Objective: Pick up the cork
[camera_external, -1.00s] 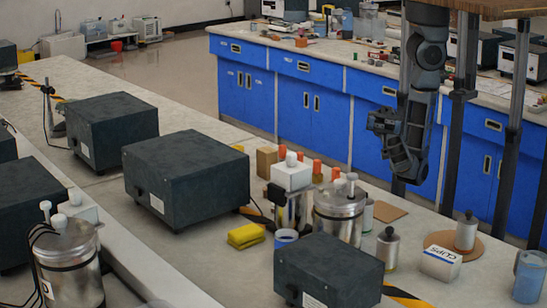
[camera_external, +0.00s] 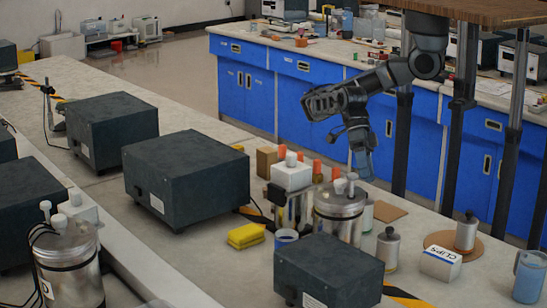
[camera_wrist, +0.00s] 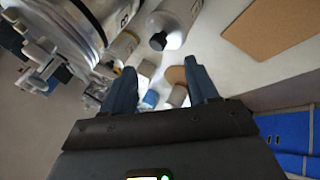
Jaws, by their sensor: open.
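My gripper (camera_external: 362,166) points down above the bench, behind the metal canister (camera_external: 340,210). In the wrist view its two blue-grey fingers (camera_wrist: 160,88) are apart, with nothing held between them. Beyond and between the fingertips lies a small tan-topped piece (camera_wrist: 176,75) with a pale body below it. It may be the cork, but it is too small to tell. A flat brown cork-like sheet (camera_external: 390,211) lies on the bench, right of the canister. It also shows in the wrist view (camera_wrist: 275,38), upper right, apart from the fingers.
Several orange-capped bottles (camera_external: 317,168) and a tan block (camera_external: 266,161) crowd the bench near my gripper. A white bottle with a dark cap (camera_wrist: 172,22) stands beyond the fingers. Dark boxes (camera_external: 328,270) stand nearer the camera. A clips box (camera_external: 440,263) is at right.

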